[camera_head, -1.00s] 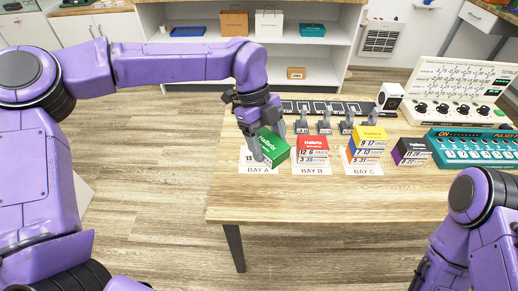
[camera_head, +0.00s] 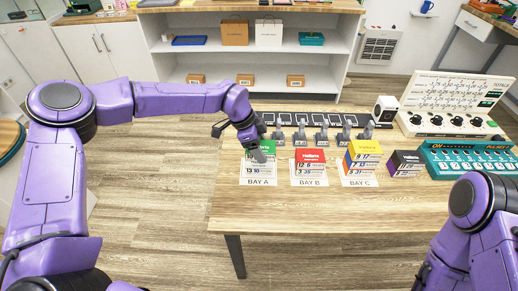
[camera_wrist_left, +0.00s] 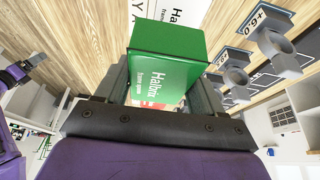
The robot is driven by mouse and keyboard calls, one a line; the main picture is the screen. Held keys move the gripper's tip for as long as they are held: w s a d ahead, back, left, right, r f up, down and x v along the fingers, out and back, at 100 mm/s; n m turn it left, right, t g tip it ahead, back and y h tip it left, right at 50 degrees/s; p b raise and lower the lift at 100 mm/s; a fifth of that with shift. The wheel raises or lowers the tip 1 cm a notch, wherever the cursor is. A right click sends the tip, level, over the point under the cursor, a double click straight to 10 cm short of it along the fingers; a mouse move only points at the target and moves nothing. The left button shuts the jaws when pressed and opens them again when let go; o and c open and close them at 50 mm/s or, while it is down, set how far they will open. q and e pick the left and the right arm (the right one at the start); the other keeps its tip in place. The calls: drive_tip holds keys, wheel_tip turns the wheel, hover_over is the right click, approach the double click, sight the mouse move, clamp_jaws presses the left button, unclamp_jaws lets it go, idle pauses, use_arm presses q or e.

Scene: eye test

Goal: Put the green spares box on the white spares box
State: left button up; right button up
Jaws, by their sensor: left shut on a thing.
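The green spares box (camera_head: 266,146) is in my left gripper (camera_head: 257,152), over Bay A. In the left wrist view the green box (camera_wrist_left: 165,62) sits between the two fingers, which are shut on it. The white spares box (camera_head: 258,168) stands below it on the Bay A card. Part of its white top (camera_wrist_left: 182,12) shows past the green box in the left wrist view. I cannot tell whether the two boxes touch. My right arm is at the lower right of the head view; its dark gripper (camera_wrist_left: 36,61) shows small in the left wrist view, its opening unclear.
A red-topped stack (camera_head: 311,160) stands in Bay B and a yellow-topped stack (camera_head: 363,153) in Bay C. A dark purple box (camera_head: 405,163) stands right of them. Several grey holders (camera_head: 300,136) line the back. A teal panel (camera_head: 466,158) is at the right. The table front is clear.

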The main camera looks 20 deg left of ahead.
use_arm(q)
drive_tip(key=shift+w+a+f, duration=0.3)
drive_tip(key=shift+w+f, duration=0.25)
drive_tip(key=shift+f, duration=0.2)
wheel_tip(320, 180, down, 3)
drive_tip(key=shift+r+p, duration=0.15)
drive_tip(key=shift+p, duration=0.3)
drive_tip(key=shift+w+f, duration=0.1)
drive_tip(key=shift+f, duration=0.2)
drive_tip(key=o, duration=1.1)
drive_tip(key=shift+a, duration=0.1)
drive_tip(key=b+v, duration=0.2)
drive_tip(key=v, duration=1)
